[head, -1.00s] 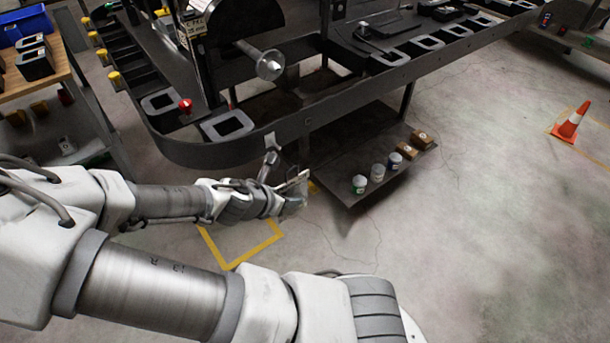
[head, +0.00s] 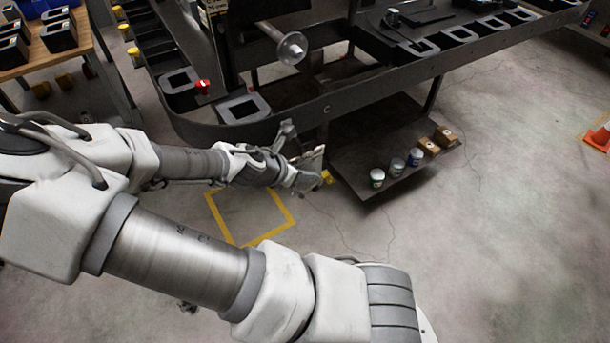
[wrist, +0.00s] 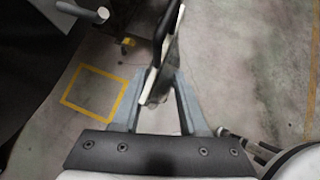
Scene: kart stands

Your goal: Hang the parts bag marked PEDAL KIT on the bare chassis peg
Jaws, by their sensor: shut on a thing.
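My gripper (wrist: 160,82) is shut on a thin, pale flat thing with a dark upper part, seen nearly edge-on. I take it for the parts bag (wrist: 175,50); no marking on it can be read. In the head view my gripper (head: 300,160) holds the pale bag (head: 314,154) low beside the kart stand's dark rim (head: 235,132). A bare metal spindle with a round flange (head: 292,48) sticks out of the stand above it. I cannot tell whether this is the chassis peg. The bag is apart from it.
A low shelf (head: 365,190) under the stand bears several jars (head: 396,167) and brown boxes (head: 445,137). A red knob (head: 203,87) stands on the rim. A wooden bench (head: 85,48) is at left, a cone (head: 600,138) far right.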

